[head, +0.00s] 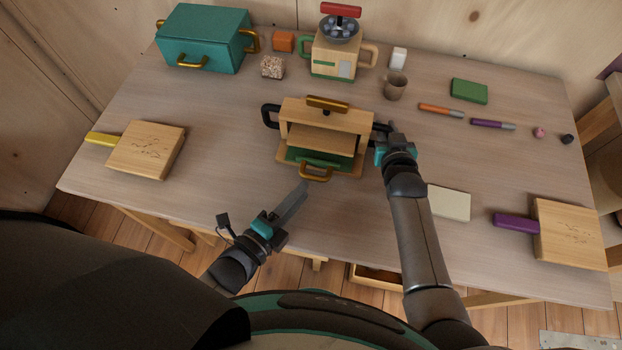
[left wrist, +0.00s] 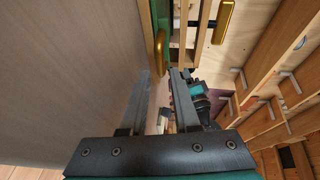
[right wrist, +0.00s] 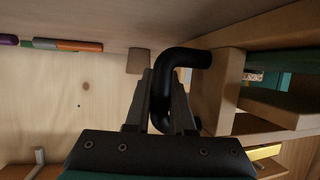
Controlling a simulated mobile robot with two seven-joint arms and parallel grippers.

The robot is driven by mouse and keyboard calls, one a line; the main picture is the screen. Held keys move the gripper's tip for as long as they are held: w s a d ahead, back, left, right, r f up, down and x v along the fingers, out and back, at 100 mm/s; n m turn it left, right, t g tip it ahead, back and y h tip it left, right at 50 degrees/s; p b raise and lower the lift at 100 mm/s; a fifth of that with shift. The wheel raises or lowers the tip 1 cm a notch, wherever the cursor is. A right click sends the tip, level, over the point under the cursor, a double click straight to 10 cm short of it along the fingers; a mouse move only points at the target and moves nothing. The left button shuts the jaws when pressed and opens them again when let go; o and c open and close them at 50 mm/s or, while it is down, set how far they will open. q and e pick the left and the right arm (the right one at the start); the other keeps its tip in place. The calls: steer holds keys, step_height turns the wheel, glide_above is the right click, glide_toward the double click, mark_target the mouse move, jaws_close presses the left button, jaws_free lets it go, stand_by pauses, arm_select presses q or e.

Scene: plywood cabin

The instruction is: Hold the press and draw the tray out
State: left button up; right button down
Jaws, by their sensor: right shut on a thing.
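The wooden press (head: 358,120) stands mid-table, with a brass handle on top and a black handle on each side. Its green tray (head: 340,161) sits low at the front, with a brass handle (head: 315,175) facing me. My right gripper (head: 388,135) is shut on the black right-hand side handle, which shows between its fingers in the right wrist view (right wrist: 185,58). My left gripper (head: 298,194) is open, just in front and left of the tray handle. In the left wrist view the brass tray handle (left wrist: 160,50) lies ahead, around the gap between the fingertips; contact cannot be told.
A teal box (head: 203,40) and a wooden machine with a red-handled top (head: 335,55) stand at the back. Boards lie at left (head: 147,150) and right (head: 568,235). A pale block (head: 449,203) lies right of my right arm.

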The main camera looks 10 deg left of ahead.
mark_target(311, 189)
arm_select(q)
steer(key=shift+x, duration=2.4)
steer(key=shift+c, duration=0.2)
jaws_close()
